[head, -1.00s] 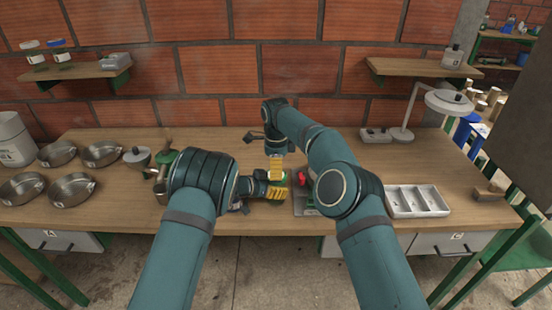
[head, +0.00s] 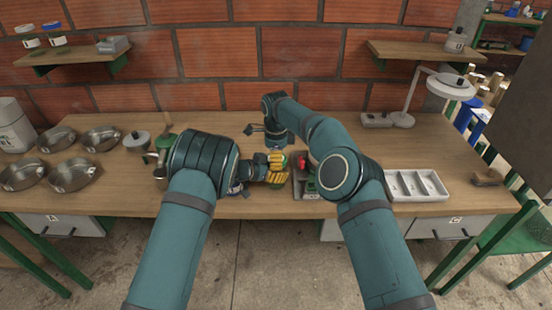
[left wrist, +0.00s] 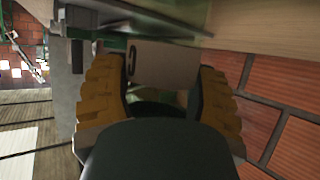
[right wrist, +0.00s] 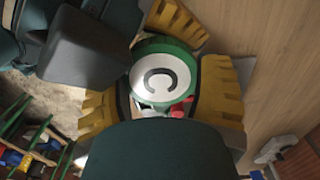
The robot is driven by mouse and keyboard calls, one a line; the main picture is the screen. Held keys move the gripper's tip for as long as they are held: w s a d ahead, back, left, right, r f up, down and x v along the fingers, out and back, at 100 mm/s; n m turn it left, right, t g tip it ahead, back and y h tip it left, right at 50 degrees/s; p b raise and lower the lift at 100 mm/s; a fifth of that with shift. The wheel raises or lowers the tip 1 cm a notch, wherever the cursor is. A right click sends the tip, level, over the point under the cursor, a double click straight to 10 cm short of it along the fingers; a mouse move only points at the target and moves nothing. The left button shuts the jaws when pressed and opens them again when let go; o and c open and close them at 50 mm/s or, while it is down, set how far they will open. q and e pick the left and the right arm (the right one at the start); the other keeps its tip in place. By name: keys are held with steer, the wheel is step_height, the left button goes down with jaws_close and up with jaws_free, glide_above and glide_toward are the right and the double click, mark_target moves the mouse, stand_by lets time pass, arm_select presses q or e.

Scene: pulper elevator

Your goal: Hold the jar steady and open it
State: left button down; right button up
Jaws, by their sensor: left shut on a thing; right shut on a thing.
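The jar has a round lid (right wrist: 152,92) with a green rim and a white top marked C, seen in the right wrist view between the right gripper's yellow fingers. My right gripper (head: 277,160) is shut on the lid from above. My left gripper (head: 272,179) is shut on the jar body from the side, just below the right one. In the left wrist view a pale part of the jar (left wrist: 165,62) with a dark mark shows between the fingers. In the head view the fingers hide most of the jar. I cannot tell whether the lid is loose.
A small fixture with red and green parts (head: 307,178) stands close to the right of the grippers. A white divided tray (head: 415,185) lies farther right. The back middle of the bench is clear.

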steer(key=n, duration=1)
steer(key=o, duration=1.2)
steer(key=shift+o, duration=0.2)
steer(key=shift+r, duration=0.1)
